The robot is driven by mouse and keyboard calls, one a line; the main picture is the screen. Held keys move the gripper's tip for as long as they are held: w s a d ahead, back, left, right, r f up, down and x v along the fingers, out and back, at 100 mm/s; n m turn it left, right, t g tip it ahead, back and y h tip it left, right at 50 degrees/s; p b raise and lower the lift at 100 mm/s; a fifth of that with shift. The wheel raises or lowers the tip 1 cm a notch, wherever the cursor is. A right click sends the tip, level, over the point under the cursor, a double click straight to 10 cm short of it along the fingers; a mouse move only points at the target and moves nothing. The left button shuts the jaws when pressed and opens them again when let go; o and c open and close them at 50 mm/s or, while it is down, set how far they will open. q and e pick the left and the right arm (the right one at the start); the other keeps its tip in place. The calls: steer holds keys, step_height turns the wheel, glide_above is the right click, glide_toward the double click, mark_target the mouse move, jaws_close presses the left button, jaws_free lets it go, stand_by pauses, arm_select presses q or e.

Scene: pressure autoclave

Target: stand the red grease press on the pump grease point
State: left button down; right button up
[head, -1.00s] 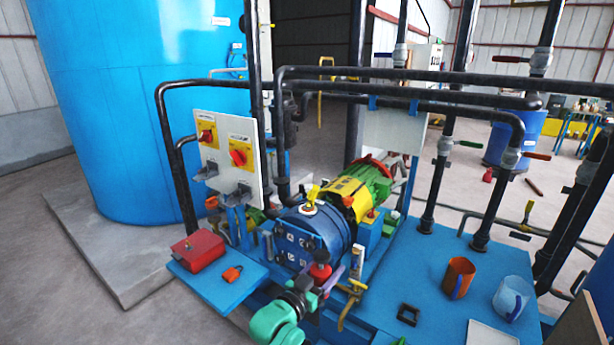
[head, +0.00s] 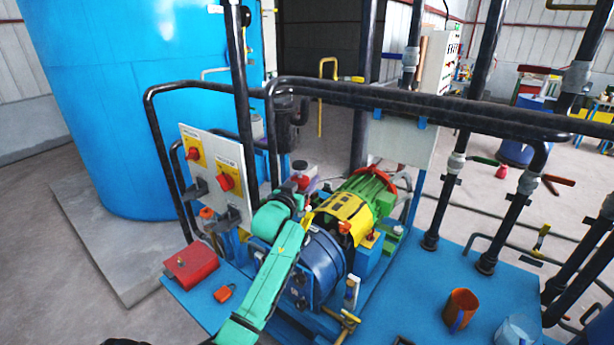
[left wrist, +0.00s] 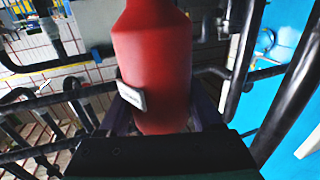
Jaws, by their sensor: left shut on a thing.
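The red grease press (left wrist: 155,60) fills the middle of the left wrist view, with a small white label on its side. My left gripper (left wrist: 165,118) is shut on it, one dark finger on each side. In the head view the press (head: 300,166) shows small and partly hidden, held by my left gripper (head: 302,182) above and behind the blue pump (head: 328,262). The press appears apart from the pump. The grease point cannot be made out clearly; my green arm covers part of the pump. My right gripper is not in view.
A yellow and green motor (head: 358,205) adjoins the pump. A switch panel (head: 212,175) stands left, and black pipes (head: 400,103) run across behind. A red box (head: 190,264) and an orange padlock (head: 224,293) lie at front left. An orange mug (head: 460,308) stands right.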

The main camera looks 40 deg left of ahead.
arm_select(q)
steer(key=shift+s+d+r, duration=0.1)
steer(key=shift+s+r, duration=0.5)
steer(key=shift+s, duration=0.15)
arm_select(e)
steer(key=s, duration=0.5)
arm_select(q)
steer(key=f+b, duration=0.1)
steer(key=f, duration=0.1)
steer(key=f+b, duration=0.1)
steer(key=f, duration=0.1)
steer(key=w+f+b, duration=0.1)
steer(key=f, duration=0.1)
steer(key=shift+f+b, duration=0.25)
steer(key=shift+b, duration=0.05)
steer(key=shift+w+a+f, duration=0.15)
steer(key=shift+a, duration=0.1)
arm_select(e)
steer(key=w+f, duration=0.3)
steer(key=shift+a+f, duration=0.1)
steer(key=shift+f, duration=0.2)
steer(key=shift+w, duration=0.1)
